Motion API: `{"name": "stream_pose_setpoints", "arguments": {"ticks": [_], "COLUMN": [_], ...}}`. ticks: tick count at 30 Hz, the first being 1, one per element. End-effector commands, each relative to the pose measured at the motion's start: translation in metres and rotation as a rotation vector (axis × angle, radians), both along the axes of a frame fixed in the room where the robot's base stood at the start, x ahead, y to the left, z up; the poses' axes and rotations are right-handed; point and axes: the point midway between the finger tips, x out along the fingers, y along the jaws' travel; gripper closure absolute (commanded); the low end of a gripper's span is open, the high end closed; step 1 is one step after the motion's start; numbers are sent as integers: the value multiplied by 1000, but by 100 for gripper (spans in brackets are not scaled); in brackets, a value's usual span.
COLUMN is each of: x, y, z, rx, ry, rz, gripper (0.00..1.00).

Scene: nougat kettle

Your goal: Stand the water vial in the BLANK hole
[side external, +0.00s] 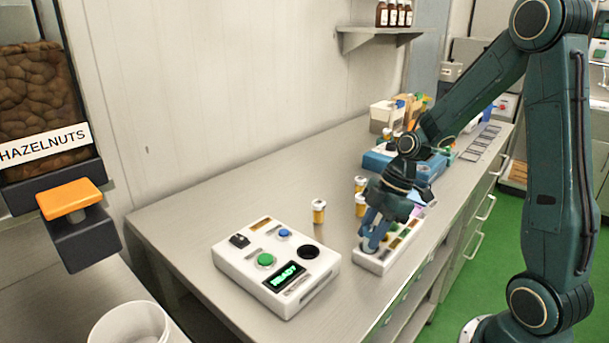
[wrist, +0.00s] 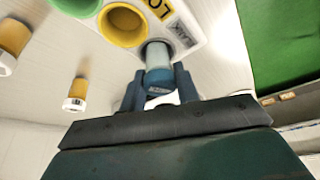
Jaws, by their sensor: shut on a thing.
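My gripper (wrist: 160,88) is shut on the water vial (wrist: 158,58), a pale, clear-bluish cylinder between the two blue fingers. The vial's far end meets the white rack (wrist: 200,36) beside a partly visible black label (wrist: 181,38) that seems to end in "ANK". I cannot tell how deep it sits in the hole there. A yellow-rimmed hole (wrist: 123,23) marked "LO" and a green-rimmed hole (wrist: 78,5) are beside it. In the side view, my gripper (side external: 372,238) is low over the left part of the rack (side external: 376,266), hiding the vial's lower end.
A white device (side external: 240,262) with a green "READY" display and a dark round well stands left of the rack. Amber vials with white caps (side external: 319,211) stand on the bench nearby. A blue box (side external: 378,160) is behind. Bench left of the device is clear.

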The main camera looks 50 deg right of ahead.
Motion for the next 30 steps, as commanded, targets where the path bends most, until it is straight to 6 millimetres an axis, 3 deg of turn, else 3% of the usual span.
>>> {"name": "stream_pose_setpoints", "arguments": {"ticks": [14,15,18,24,28,30], "x": [0,0,0,0,0,0], "y": [0,0,0,0,0,0], "z": [-1,-1,-1,-1,-1,-1], "rx": [0,0,0,0,0,0], "ry": [0,0,0,0,0,0], "rz": [0,0,0,0,0,0], "gripper": [95,61,43,43,18,18]}}
